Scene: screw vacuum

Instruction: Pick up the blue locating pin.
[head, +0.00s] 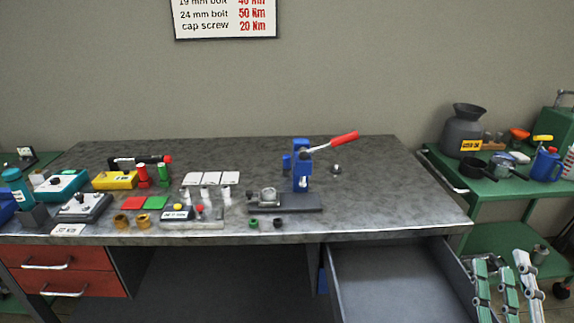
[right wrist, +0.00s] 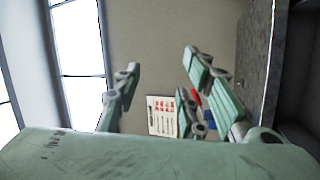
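A small upright blue piece (head: 287,164) stands just left of the blue lever press (head: 301,172) on the grey workbench (head: 370,205). It may be the blue locating pin, but it is too small to tell it from a part of the press. My right gripper (head: 506,262) is low at the right, beside the open drawer and well away from the press. In the right wrist view my right gripper (right wrist: 158,80) has its green fingers spread apart with nothing between them. My left gripper is not in view.
An open grey drawer (head: 400,290) juts from the bench front. A green cart (head: 490,190) at the right holds a grey canister (head: 463,130), a pan and a blue jug (head: 546,163). Fixtures and small parts crowd the bench's left half; its right end is clear.

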